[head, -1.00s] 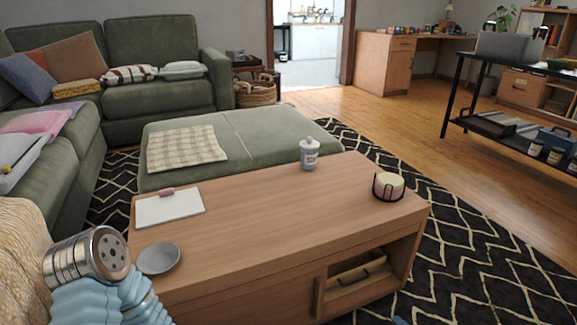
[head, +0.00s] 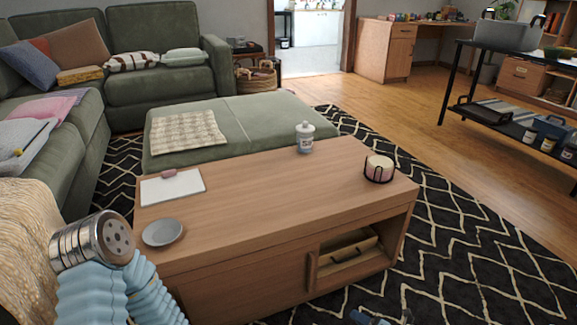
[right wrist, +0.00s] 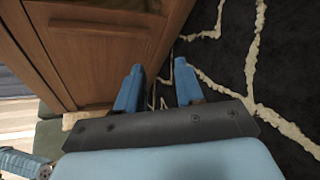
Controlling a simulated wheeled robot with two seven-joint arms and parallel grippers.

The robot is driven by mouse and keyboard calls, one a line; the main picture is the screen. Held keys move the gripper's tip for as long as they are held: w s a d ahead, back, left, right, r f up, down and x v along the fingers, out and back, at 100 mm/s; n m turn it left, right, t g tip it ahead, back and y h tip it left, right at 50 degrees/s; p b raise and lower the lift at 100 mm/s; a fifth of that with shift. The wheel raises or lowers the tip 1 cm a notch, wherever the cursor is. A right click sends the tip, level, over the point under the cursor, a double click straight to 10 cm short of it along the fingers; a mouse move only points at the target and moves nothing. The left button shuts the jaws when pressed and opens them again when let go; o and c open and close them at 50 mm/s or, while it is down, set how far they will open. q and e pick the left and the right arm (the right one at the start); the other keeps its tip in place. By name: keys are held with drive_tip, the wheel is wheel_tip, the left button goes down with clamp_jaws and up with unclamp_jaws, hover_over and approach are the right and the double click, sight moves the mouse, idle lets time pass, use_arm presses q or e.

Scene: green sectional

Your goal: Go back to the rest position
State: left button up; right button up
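My right gripper (head: 372,319) just enters the bottom edge of the head view, low in front of the coffee table (head: 250,190). In the right wrist view its two blue fingers (right wrist: 158,68) stand apart with nothing between them. They point along the wooden side of the table, above the patterned rug. My left arm comes in at the lower left of the head view, with blue ribbed sleeves and a silver end. My left gripper is not visible.
A green ottoman (head: 235,120) stands behind. The rug (head: 480,240) to the right is clear.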

drive_tip(key=s+a+r+n+g+p, duration=0.2)
drive_tip(key=s+a+n+g, duration=0.2)
drive_tip(key=s+a+n, duration=0.4)
drive_tip(key=s+a+r+n+g+p, duration=0.35)
drive_tip(key=a+n, duration=0.25)
drive_tip(key=n, duration=0.4)
drive_tip(key=s+d+r+n+g+h+p, duration=0.1)
drive_tip(key=s+r+n, duration=0.3)
drive_tip(key=n, duration=0.6)
drive_tip(key=s+d+r+n+g+h+p, duration=0.1)
drive_tip(key=s+r+n+h, duration=0.3)
drive_tip(key=n, duration=0.7)
drive_tip(key=shift+s+d+r+p, duration=0.4)
drive_tip(key=shift+s+p, duration=0.4)
drive_tip(key=shift+s, duration=0.3)
